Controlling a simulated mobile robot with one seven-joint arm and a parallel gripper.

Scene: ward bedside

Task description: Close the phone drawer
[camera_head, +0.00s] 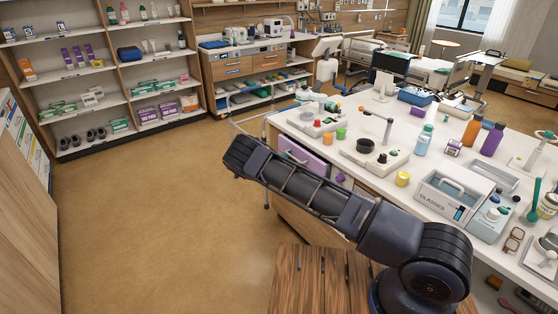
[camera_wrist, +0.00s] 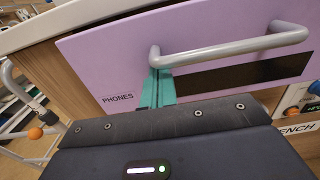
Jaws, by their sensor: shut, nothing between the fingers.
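The phone drawer has a lilac front (camera_wrist: 110,60) marked PHONES, with a grey bar handle (camera_wrist: 235,48) and a dark slot below it. Its front looks to stand a little out from the wooden cabinet side; how far it is open cannot be told. My gripper (camera_wrist: 157,80) is shut and empty, its teal fingers pointing at the front by the handle's left end. Whether they touch handle or front is unclear. In the head view the lilac front (camera_head: 305,156) shows behind my dark arm, which hides part of it; my fingertips are not visible there.
The white counter (camera_head: 350,125) above the drawer carries devices, bottles and a glasses box (camera_head: 450,196). A metal frame with an orange ball (camera_wrist: 35,132) stands left of the drawer. The floor (camera_head: 150,210) on the left is clear. A slatted wooden surface (camera_head: 312,280) lies in front.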

